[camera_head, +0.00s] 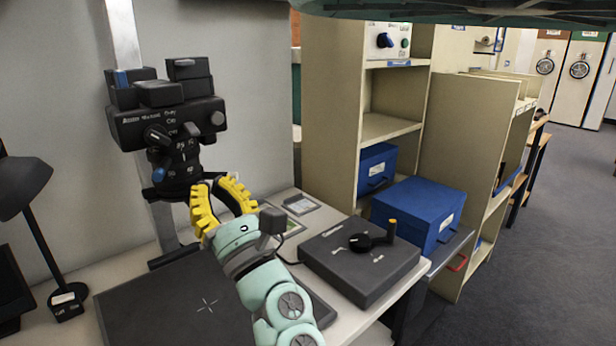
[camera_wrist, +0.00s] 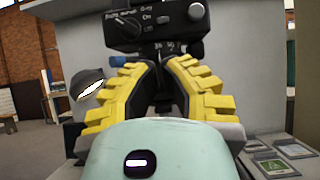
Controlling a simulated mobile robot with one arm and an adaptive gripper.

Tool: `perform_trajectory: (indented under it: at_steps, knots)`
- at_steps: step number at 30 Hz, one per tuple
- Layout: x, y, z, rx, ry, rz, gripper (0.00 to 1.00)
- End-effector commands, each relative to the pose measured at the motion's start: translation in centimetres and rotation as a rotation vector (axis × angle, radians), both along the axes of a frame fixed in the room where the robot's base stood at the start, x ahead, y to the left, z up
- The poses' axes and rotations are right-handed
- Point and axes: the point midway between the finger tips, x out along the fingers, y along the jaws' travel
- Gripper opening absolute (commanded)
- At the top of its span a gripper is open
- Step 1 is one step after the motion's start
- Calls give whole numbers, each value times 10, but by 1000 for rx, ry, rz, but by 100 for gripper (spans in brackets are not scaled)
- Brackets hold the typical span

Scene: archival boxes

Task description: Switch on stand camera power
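The stand camera (camera_head: 168,122) is a black unit on a pale upright column (camera_head: 124,40) above a dark baseboard (camera_head: 175,305). It has white lettering, several knobs and a blue-tipped lever. In the wrist view the camera body (camera_wrist: 152,28) shows a dial and a small switch (camera_wrist: 164,20) near the word "On". I cannot tell which way the switch is set. My gripper (camera_head: 222,186) has yellow fingers, is empty and points up toward the camera's lower right. In the wrist view my gripper (camera_wrist: 158,72) shows its fingers apart, below the camera body.
A dark box with a crank (camera_head: 360,258) sits on the table right of my arm. Blue boxes (camera_head: 420,212) stand by the beige shelves (camera_head: 375,130). A black lamp (camera_head: 25,190) stands at the left. Small cards (camera_wrist: 272,165) lie on the table.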

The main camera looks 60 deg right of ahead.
Motion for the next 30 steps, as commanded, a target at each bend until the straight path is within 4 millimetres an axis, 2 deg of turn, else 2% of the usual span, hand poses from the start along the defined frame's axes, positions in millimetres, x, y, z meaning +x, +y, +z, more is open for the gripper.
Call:
perform_trajectory:
  at_steps: [6,12,18,30]
  knots:
    - [34,-6,24,-3,-1,8,0]
    - [55,-12,39,-2,-1,5,0]
    - [61,-15,42,3,0,-1,0]
    - [61,-15,43,3,7,-2,0]
